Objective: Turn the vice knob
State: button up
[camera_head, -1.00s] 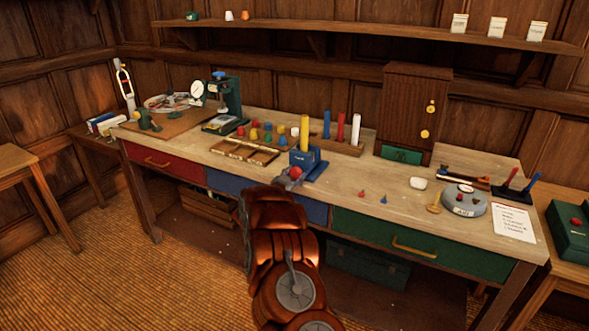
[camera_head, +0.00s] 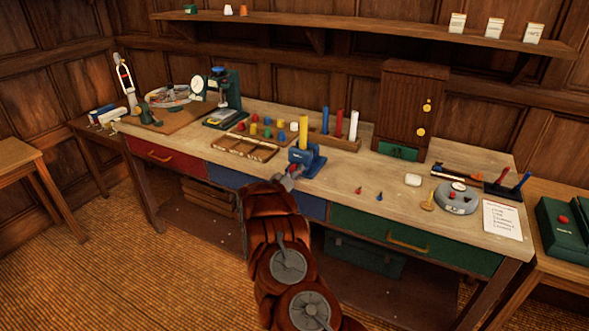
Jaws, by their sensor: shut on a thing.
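The blue vice (camera_head: 311,161) stands at the front edge of the workbench, near its middle, with an upright yellow cylinder (camera_head: 303,131) in it. Its red knob (camera_head: 295,168) faces the front and is mostly hidden by my gripper. My gripper (camera_head: 291,174) reaches up from below at the bench edge and is shut on the knob. The fingers are small and partly hidden by my copper-coloured arm, so their exact grip does not show.
A divided tray (camera_head: 240,148) and several coloured pegs lie left of the vice. A rack (camera_head: 335,142) with tall cylinders stands behind it. Two small cones (camera_head: 379,196) and a round grey device (camera_head: 457,199) are to the right. Drawers line the bench front.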

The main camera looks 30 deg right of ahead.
jog(key=n+p, duration=0.1)
jog(key=n, duration=0.3)
jog(key=shift+r+n+p, duration=0.1)
jog(key=shift+n+p, duration=0.2)
jog(key=shift+p, duration=0.1)
jog(key=shift+d+n+p, duration=0.1)
jog(key=shift+n+p, duration=0.55)
jog(key=shift+n, duration=1.65)
jog(key=o, duration=1.2)
jog(key=shift+c, duration=0.2)
jog(key=shift+s, duration=0.1)
jog(key=v, duration=0.8)
